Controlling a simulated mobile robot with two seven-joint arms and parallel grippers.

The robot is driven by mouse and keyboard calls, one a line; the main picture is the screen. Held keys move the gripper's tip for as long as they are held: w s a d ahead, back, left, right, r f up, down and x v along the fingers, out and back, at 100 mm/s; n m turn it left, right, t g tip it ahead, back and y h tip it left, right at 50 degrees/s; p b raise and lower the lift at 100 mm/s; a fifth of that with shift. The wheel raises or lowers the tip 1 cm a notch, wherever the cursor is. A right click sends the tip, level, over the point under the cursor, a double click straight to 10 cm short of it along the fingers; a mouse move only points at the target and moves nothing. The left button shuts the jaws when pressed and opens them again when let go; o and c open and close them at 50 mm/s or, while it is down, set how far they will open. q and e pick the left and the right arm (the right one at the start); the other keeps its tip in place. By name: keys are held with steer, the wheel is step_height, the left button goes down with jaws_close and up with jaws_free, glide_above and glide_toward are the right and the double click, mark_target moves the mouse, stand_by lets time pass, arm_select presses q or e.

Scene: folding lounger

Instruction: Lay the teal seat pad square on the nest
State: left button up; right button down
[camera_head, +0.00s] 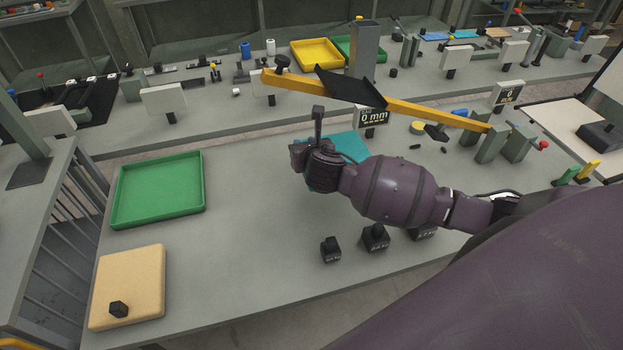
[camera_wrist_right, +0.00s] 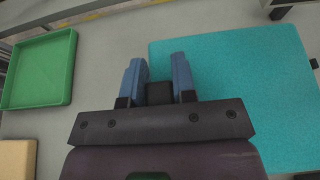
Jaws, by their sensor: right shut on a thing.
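The teal seat pad (camera_head: 347,146) lies flat at the middle of the workbench, partly hidden behind my right gripper and forearm. In the right wrist view the pad (camera_wrist_right: 235,85) fills the right side, its left edge near the fingers. My right gripper (camera_wrist_right: 158,75) has its blue fingers closed on a small dark block (camera_wrist_right: 160,92) over that edge. I cannot tell whether the block is fixed to the pad. In the head view my right gripper (camera_head: 316,150) is over the pad's left part. I cannot tell which thing is the nest. My left gripper is not in view.
A green tray (camera_head: 117,216) and a tan pad (camera_head: 135,258) with a black knob (camera_head: 119,310) lie at the left. Black blocks (camera_head: 331,249) stand at the front. A yellow bar (camera_head: 296,88) spans the back. Between tray and gripper the bench is clear.

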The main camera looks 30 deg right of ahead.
step_height(320, 180, down, 13)
steer(key=shift+r+b, duration=0.15)
steer(key=shift+b, duration=0.95)
steer(key=shift+f, duration=0.2)
steer(key=c, duration=1)
jaws_free()
steer(key=shift+o, duration=0.4)
steer(key=shift+r, duration=0.1)
